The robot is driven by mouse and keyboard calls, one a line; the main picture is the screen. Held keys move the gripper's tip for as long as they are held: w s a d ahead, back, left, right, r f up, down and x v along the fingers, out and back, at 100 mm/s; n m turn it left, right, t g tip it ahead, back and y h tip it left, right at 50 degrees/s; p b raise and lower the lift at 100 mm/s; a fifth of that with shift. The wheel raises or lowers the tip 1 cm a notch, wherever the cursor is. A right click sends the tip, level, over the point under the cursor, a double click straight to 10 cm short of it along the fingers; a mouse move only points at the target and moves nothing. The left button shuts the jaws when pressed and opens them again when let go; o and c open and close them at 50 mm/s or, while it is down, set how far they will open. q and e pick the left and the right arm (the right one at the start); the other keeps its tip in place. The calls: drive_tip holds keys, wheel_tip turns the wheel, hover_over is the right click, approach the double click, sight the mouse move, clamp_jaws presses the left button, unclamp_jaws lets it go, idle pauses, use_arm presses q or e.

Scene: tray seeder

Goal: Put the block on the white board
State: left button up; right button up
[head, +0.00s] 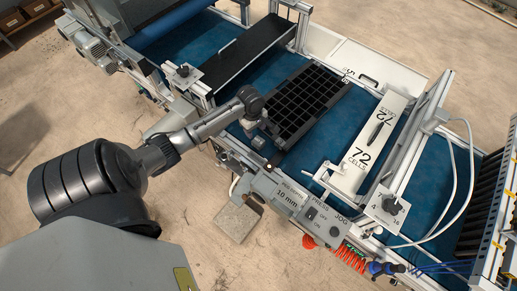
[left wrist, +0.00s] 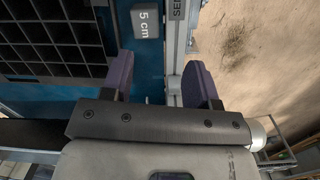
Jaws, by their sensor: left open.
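The block is a small grey cube marked "5 cm" (left wrist: 146,22) in the left wrist view. It sits on the blue belt between the black cell tray and the metal rail. In the head view a small grey block (head: 258,142) beside the front rail looks like it. The white board (head: 372,142), marked "72 CELLS", has a dark handle and spans the belt right of the tray. My left gripper (left wrist: 160,84) is open, its purple fingers apart with nothing between them. In the head view it (head: 254,126) hangs close to the block. My right gripper is not in view.
The black cell tray (head: 310,104) lies on the blue belt (head: 262,68). A metal frame (head: 430,115) with loose white tubes stands right of the board. A grey control box (head: 325,221) sits on the front rail. Bare belt shows between tray and board.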

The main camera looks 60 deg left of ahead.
use_arm(q)
drive_tip(key=w+a+f+n+b, duration=0.1)
drive_tip(key=a+f+n, duration=0.1)
drive_tip(key=a, duration=0.1)
drive_tip(key=b, duration=0.1)
hover_over(258, 140)
drive_tip(key=shift+n, duration=0.3)
drive_tip(key=f, duration=0.6)
drive_tip(key=shift+s+a, duration=0.25)
drive_tip(key=shift+a, duration=0.05)
drive_tip(key=shift+d+f, duration=0.1)
drive_tip(key=shift+f, duration=0.45)
drive_tip(key=f, duration=0.2)
drive_tip(key=f+b, duration=0.1)
drive_tip(key=f, duration=0.1)
drive_tip(key=shift+w+d, duration=0.25)
drive_tip(key=shift+d, duration=0.05)
drive_tip(key=shift+f, duration=0.45)
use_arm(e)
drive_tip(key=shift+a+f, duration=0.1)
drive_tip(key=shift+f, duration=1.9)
use_arm(q)
drive_tip(key=c, duration=0.7)
